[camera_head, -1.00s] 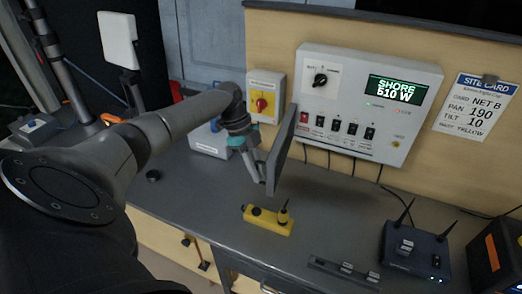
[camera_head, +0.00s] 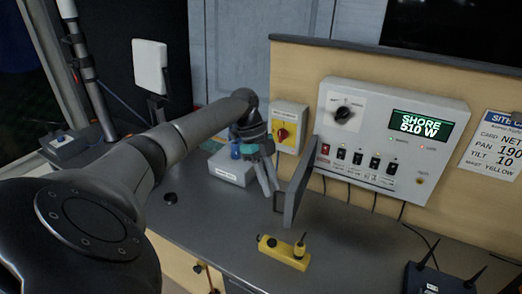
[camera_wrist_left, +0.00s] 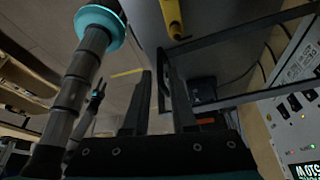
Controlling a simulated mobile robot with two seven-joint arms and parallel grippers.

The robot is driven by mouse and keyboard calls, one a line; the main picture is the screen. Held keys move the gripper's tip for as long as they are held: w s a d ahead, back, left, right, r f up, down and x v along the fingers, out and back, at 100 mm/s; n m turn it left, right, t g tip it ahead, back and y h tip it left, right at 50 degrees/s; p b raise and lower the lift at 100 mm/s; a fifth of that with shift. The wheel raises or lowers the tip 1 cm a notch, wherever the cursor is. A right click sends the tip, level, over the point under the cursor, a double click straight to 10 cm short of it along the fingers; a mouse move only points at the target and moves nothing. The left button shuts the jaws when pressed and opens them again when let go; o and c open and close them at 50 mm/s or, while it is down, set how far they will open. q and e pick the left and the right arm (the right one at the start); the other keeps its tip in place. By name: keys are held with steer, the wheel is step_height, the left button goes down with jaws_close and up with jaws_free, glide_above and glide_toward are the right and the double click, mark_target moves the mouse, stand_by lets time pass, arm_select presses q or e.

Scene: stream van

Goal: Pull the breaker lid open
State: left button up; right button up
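A yellow bar-shaped device (camera_head: 284,252) lies on the grey counter (camera_head: 340,250) below the lid. A red-and-yellow rotary switch (camera_head: 289,127) is on the wall behind the gripper. A router (camera_head: 440,280) is at the lower right.

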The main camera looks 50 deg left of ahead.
arm_select(q)
steer(key=v, duration=0.9)
steer(key=shift+a+r, duration=0.15)
steer(key=shift+r, duration=0.2)
